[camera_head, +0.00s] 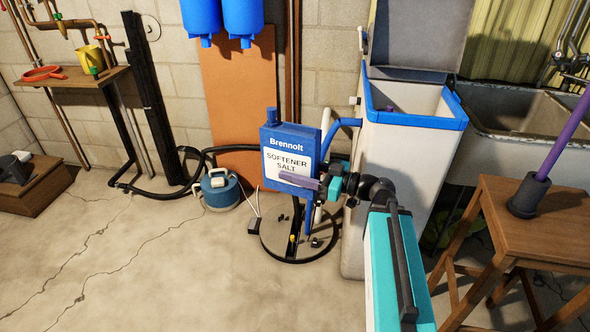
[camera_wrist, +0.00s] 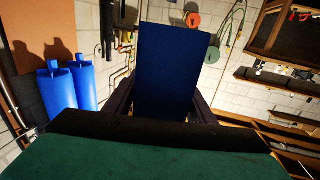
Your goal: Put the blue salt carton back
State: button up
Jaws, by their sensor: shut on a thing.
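The blue salt carton (camera_head: 289,140) is upright in the head view, with a white "Softener Salt" label facing the camera and a blue cap on top at its left. My gripper (camera_head: 303,181) is shut on the carton, with a purple finger across the lower part of its label. The carton is held in the air in front of the wall, left of the open softener cabinet. In the wrist view, the carton (camera_wrist: 170,75) stands as a dark blue block between the two dark fingers of my gripper (camera_wrist: 165,105).
The white softener cabinet (camera_head: 393,185) has a blue rim and a raised lid. A wooden stool (camera_head: 530,225) with a purple-handled tool stands at right, before a sink (camera_head: 520,125). A wooden wall shelf (camera_head: 75,85) and a low crate (camera_head: 38,187) are at left.

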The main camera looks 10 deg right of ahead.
aim_at(295, 190)
jog(key=shift+f+b, duration=3.65)
jog(key=shift+f, duration=0.25)
jog(key=shift+s, duration=0.15)
